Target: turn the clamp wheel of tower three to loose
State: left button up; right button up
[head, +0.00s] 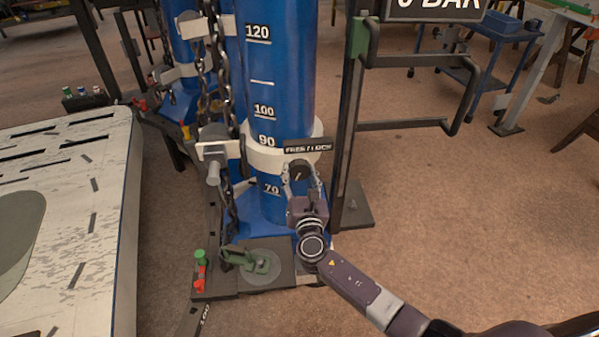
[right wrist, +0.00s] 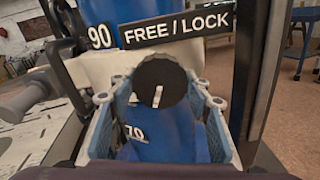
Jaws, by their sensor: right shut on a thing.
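The clamp wheel (head: 298,171) is a dark round knob on the white collar (head: 262,157) of the blue tower (head: 284,100). A FREE / LOCK plate (head: 308,146) is just above it. In the right wrist view the wheel (right wrist: 160,88) shows a white mark, nearly upright and leaning slightly right. My right gripper (head: 300,180) is shut on the wheel, with a finger at its left and right sides, as the right wrist view (right wrist: 158,101) shows. No tower number is readable. My left gripper is not in view.
A chain (head: 222,70) hangs left of the tower. A dark post (head: 347,110) with a bent rail (head: 470,90) stands to the right. A green fitting (head: 262,265) sits on the base plate. A pale panel (head: 100,215) fills the left.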

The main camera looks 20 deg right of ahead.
jog(key=o, duration=1.2)
jog(key=shift+c, duration=0.2)
jog(key=s+a, duration=0.2)
jog(key=s, duration=1)
jog(key=shift+w, duration=0.1)
jog(key=s+d+f+m+g, duration=0.25)
jog(key=s+f+m, duration=0.2)
jog(key=f, duration=0.75)
jog(key=s+d+f+m+g+y, duration=0.1)
jog(key=s+f+m+g, duration=0.4)
jog(key=f, duration=0.6)
jog(key=s+d+f+m+g, duration=0.2)
jog(key=s+f, duration=0.4)
jog(key=f, duration=0.6)
jog(key=s+f+m+g, duration=0.2)
jog(key=s+f+m, duration=0.3)
jog(key=s, duration=0.6)
jog(key=s+f+m+g+y, duration=0.1)
jog(key=s+f+m+g, duration=0.2)
jog(key=s+f+m, duration=0.3)
jog(key=s+f+m+g+y, duration=0.1)
jog(key=s+f+m, duration=0.4)
jog(key=s, duration=1)
jog(key=shift+s+f+m+g, duration=0.2)
jog(key=shift+s+m+g, duration=0.15)
jog(key=shift+m+g, duration=0.35)
